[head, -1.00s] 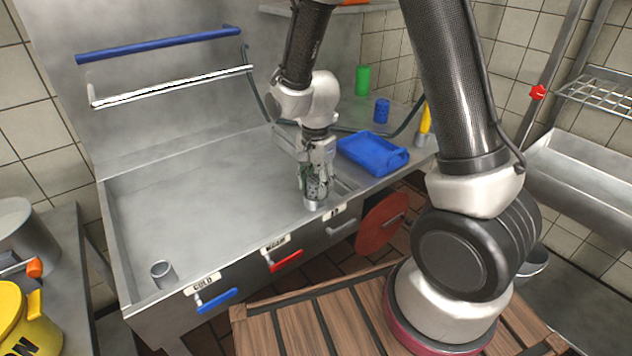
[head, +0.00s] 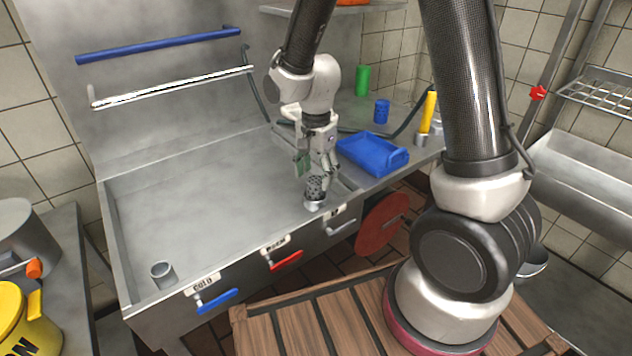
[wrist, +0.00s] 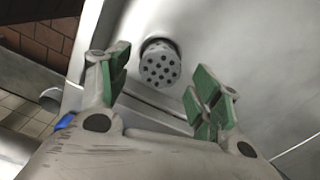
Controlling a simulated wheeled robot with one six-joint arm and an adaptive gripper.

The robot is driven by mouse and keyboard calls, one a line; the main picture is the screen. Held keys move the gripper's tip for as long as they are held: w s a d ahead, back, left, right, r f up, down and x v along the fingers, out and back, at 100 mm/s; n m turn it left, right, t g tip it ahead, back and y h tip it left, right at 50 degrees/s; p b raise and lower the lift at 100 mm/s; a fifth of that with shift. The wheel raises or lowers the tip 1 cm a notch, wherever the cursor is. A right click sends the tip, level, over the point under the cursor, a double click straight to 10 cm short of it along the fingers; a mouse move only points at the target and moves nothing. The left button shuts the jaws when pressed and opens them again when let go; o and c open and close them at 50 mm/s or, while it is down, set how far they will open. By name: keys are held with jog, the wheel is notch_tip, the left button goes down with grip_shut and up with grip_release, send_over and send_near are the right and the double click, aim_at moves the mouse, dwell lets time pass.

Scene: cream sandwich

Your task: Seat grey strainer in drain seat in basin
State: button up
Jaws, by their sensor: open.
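The grey strainer (head: 315,186) is a dark-holed cylinder at the right front corner of the basin (head: 215,190). It stands in or on a short light-grey ring, the drain seat (head: 313,205); how deep it sits I cannot tell. My gripper (head: 318,170) is open just above and around the strainer's top, fingers apart. In the wrist view the strainer (wrist: 160,63) shows its round perforated top between and beyond the green-padded fingers of my gripper (wrist: 162,80). I see gaps on both sides of it there. The strainer's lower part is mostly hidden in that view.
A grey open cylinder (head: 162,274) stands in the basin's left front corner. Blue, red and grey lever handles line the front panel. A blue tray (head: 372,153) lies right of the basin, with blue (head: 382,111) and green (head: 362,79) cups behind. The basin's middle is clear.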

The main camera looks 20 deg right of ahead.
aim_at(316, 180)
notch_tip(316, 180, up, 8)
jog(key=s+d+r+n+t, duration=0.2)
jog(key=s+d+r+n, duration=0.3)
jog(key=s+d+r, duration=0.5)
jog(key=s+d+r+n+t, duration=0.1)
jog(key=s+d+r+n, duration=0.1)
jog(key=s+n, duration=0.1)
jog(key=s+d+r+n+t, duration=0.1)
jog(key=s+d+r+n, duration=0.1)
jog(key=s, duration=0.4)
jog(key=shift+d+r+n, duration=0.25)
jog(key=shift+d+n, duration=0.15)
jog(key=shift+n, duration=0.3)
